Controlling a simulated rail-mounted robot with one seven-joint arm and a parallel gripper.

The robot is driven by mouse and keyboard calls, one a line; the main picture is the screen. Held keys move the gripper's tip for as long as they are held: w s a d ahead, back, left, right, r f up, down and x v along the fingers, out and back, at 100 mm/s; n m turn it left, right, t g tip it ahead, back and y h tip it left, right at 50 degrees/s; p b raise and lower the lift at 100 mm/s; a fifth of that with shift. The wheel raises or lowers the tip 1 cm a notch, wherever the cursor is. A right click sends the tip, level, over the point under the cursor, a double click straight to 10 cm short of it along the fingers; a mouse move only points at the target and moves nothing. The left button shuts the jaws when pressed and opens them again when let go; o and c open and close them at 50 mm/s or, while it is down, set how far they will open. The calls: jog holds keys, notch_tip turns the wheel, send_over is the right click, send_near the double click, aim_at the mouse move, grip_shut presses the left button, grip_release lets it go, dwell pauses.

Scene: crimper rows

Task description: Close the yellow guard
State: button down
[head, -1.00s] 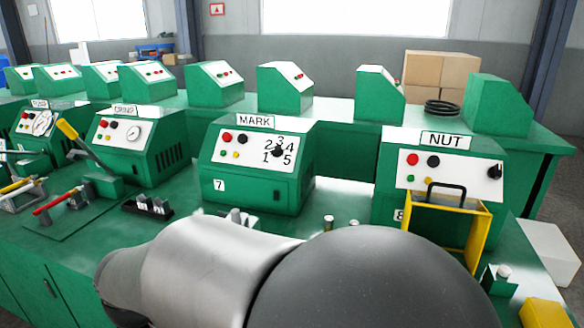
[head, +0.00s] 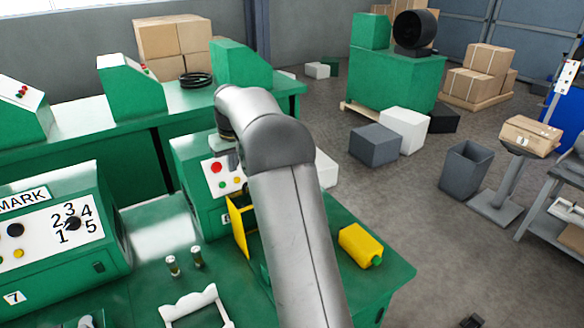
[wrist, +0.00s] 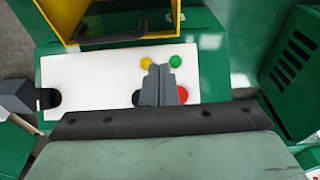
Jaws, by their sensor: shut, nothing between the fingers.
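The yellow guard (head: 240,222) is a frame on the front of the green NUT machine (head: 190,155), partly hidden behind my arm in the head view. In the wrist view its yellow side (wrist: 58,20) is at the top, with a black handle (wrist: 112,38) along the edge nearest the white control panel (wrist: 85,80). My gripper (wrist: 160,70) is shut and empty over that panel. Its fingertips overlap the area by the yellow, green and red buttons, apart from the handle. I cannot tell whether the fingers touch the panel. In the head view the gripper (head: 228,155) is partly hidden.
The MARK machine (head: 55,225) stands to the left on the same green bench. Two small posts (head: 183,261) stand between the machines. A yellow bottle (head: 360,244) lies at the bench's right end. Open floor is to the right.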

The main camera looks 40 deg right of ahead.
aim_at(237, 185)
jog(key=f, duration=0.3)
jog(key=w+d+f+p, duration=0.1)
jog(key=f, duration=0.2)
jog(key=w+f+p, duration=0.1)
jog(key=f, duration=0.2)
jog(key=shift+d+f, duration=0.15)
jog(key=shift+f, duration=0.2)
